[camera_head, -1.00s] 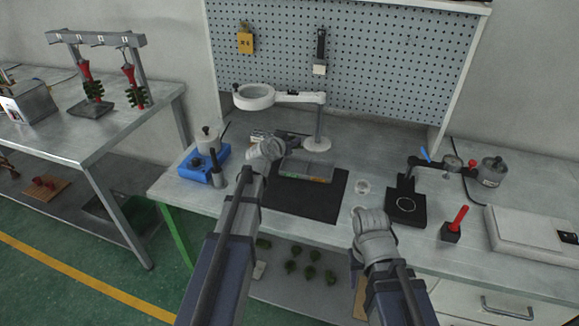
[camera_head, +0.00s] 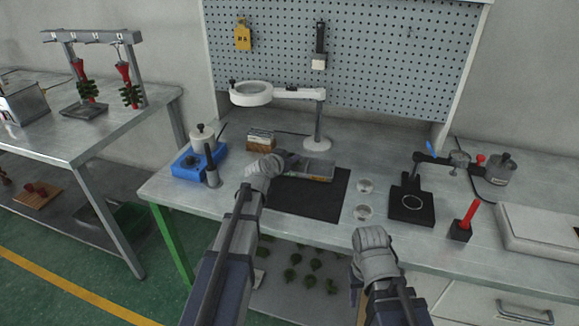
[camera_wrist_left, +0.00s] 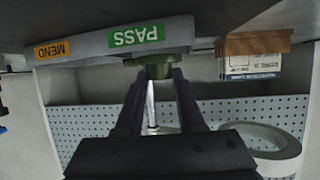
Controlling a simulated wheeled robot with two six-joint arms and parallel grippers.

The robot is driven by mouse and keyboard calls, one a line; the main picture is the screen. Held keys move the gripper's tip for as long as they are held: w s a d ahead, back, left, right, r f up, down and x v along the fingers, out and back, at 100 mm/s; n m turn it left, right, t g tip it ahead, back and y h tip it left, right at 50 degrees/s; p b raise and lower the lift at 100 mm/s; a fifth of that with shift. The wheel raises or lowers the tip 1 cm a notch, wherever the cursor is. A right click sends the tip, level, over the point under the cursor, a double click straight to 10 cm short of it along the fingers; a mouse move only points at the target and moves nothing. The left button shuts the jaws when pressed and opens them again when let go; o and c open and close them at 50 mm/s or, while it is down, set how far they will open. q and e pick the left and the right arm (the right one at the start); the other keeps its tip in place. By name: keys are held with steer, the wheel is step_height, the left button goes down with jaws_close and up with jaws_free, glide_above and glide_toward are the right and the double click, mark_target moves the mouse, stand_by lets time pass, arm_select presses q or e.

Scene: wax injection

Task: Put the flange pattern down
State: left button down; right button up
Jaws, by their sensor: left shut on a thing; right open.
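My left gripper (camera_wrist_left: 160,85) is shut on the green flange pattern (camera_wrist_left: 160,67), which shows between its fingertips in the left wrist view. The pattern is right against the edge of the grey tray with the PASS (camera_wrist_left: 137,35) and MEND (camera_wrist_left: 52,50) labels; I cannot tell whether it touches. In the head view the left gripper (camera_head: 288,158) is at the left end of the tray (camera_head: 319,168), and my arm hides the pattern. My right gripper (camera_head: 372,250) is over the bench's front edge, open, its fingers mostly hidden behind the wrist.
The tray is on a black mat (camera_head: 310,203). A boxed stack (camera_head: 261,140) is behind the left gripper. A magnifier lamp (camera_head: 318,143) stands behind the tray. A blue-based pot (camera_head: 200,160) is left. Two clear dishes (camera_head: 364,212) and a black stand (camera_head: 411,204) are right.

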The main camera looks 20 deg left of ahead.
arm_select(q)
step_height(320, 180, down, 2)
steer(key=shift+f+b, duration=0.1)
steer(key=shift+b, duration=0.5)
arm_select(e)
steer(key=shift+f, duration=0.95)
